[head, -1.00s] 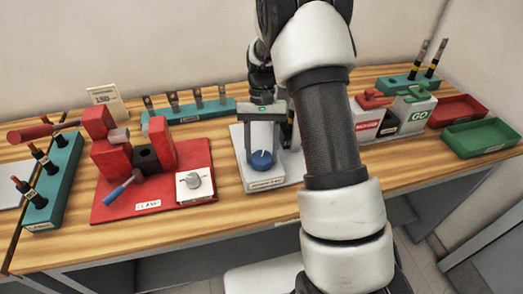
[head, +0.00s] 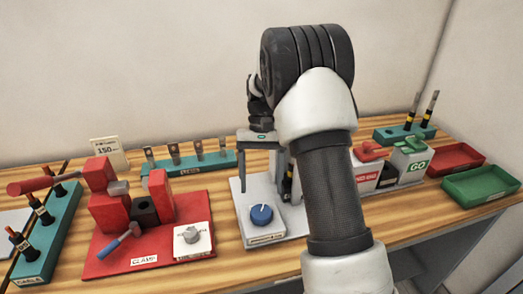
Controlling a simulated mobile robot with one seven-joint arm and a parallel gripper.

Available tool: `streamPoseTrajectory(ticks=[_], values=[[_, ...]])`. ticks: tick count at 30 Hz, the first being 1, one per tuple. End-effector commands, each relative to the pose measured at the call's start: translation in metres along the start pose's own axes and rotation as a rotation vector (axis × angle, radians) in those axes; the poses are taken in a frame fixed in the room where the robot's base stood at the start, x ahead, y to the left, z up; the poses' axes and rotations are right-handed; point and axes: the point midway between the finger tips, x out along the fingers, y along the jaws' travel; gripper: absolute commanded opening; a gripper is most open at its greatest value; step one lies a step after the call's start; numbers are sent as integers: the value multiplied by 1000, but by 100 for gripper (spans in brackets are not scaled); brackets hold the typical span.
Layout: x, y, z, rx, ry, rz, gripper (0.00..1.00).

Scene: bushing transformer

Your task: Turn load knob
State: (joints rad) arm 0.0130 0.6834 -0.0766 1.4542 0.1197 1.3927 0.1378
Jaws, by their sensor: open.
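A round blue knob (head: 261,217) with a white pointer mark sits at the front of a light grey plate (head: 248,198) in the middle of the bench. Its pointer faces roughly away from me. The plate's label is too small to read. My gripper (head: 263,183) is open and empty, fingers down, above and behind the blue knob, apart from it. A second, silver knob (head: 191,236) sits on a white block (head: 193,250) on the red clamp base. I cannot tell from labels which knob is the load knob.
The red clamp (head: 108,205) with its hammer-like handle stands left. A teal rack (head: 205,164) is behind. Right are a red-handled block (head: 366,172), a GO block (head: 410,160), and red (head: 455,162) and green (head: 480,183) trays. My arm hides some bench.

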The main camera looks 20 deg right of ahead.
Motion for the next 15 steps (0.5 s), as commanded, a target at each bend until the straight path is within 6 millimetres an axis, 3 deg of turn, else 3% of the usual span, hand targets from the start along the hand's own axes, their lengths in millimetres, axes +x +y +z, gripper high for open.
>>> streamPoseTrajectory(ticks=[6,15], values=[[-55,0,-1,0,4,-1,68],[-99,0,0,1,2,-1,68]])
